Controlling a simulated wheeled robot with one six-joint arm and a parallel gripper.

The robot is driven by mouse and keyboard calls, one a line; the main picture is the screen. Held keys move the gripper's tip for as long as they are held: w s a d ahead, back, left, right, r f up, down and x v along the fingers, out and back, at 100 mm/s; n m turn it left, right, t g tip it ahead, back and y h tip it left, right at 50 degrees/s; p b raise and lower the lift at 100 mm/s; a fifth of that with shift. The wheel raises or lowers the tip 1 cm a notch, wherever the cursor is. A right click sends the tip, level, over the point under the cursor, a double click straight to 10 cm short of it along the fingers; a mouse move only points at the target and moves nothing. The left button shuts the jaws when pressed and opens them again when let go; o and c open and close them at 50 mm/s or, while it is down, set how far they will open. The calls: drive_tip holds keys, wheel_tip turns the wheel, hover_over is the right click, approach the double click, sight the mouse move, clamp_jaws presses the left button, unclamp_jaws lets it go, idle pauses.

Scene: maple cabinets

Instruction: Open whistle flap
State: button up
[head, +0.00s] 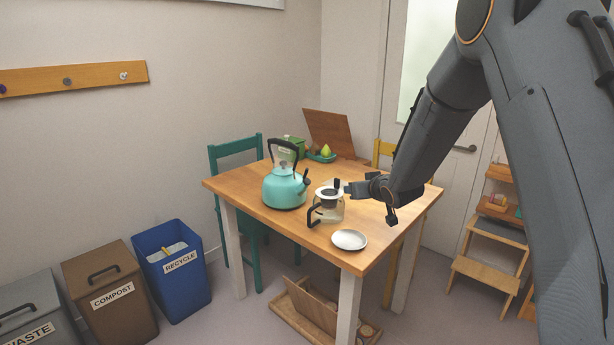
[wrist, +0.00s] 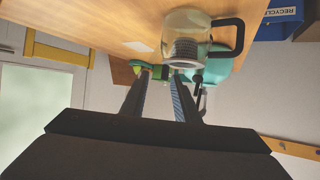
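The teal kettle (head: 284,188) stands on the wooden table, its black handle raised on top. Its short spout (head: 304,179) points right; the whistle flap there is too small for me to tell open from shut. My gripper (head: 348,187) is over the table, right of the kettle and apart from it, close to the glass pot. In the wrist view the fingers (wrist: 161,74) are apart with nothing held between them. The kettle (wrist: 222,62) shows there partly hidden behind the glass pot, in a picture that appears upside down.
A glass pot (head: 328,212) with a black handle stands between kettle and gripper. A white plate (head: 349,240) lies at the table's near corner. A green box (head: 291,147), a green tray (head: 322,158) and a tilted board (head: 330,132) are at the back.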

sight(306, 171)
drive_tip(key=w+a+y, duration=0.1)
drive_tip(key=a, duration=0.1)
drive_tip(key=w+a+n+t+y, duration=0.1)
drive_tip(key=w+a, duration=0.1)
drive_tip(key=w+a+y, duration=0.1)
drive_tip(key=w+a, duration=0.1)
drive_tip(key=shift+a+f+n+y+b, duration=0.1)
drive_tip(key=shift+a+n+y+b, duration=0.05)
drive_tip(key=shift+n+y+b, duration=0.2)
drive_tip(key=a+y, duration=0.1)
drive_tip(key=w+a+n+y, duration=0.1)
drive_tip(key=a, duration=0.1)
drive_tip(key=a+n+y, duration=0.1)
drive_tip(key=a+y, duration=0.1)
drive_tip(key=shift+w+r, duration=0.2)
drive_tip(key=shift+r, duration=0.05)
drive_tip(key=shift+x, duration=3.8)
drive_tip(key=shift+r, duration=0.1)
drive_tip(key=shift+r, duration=0.1)
clamp_jaws()
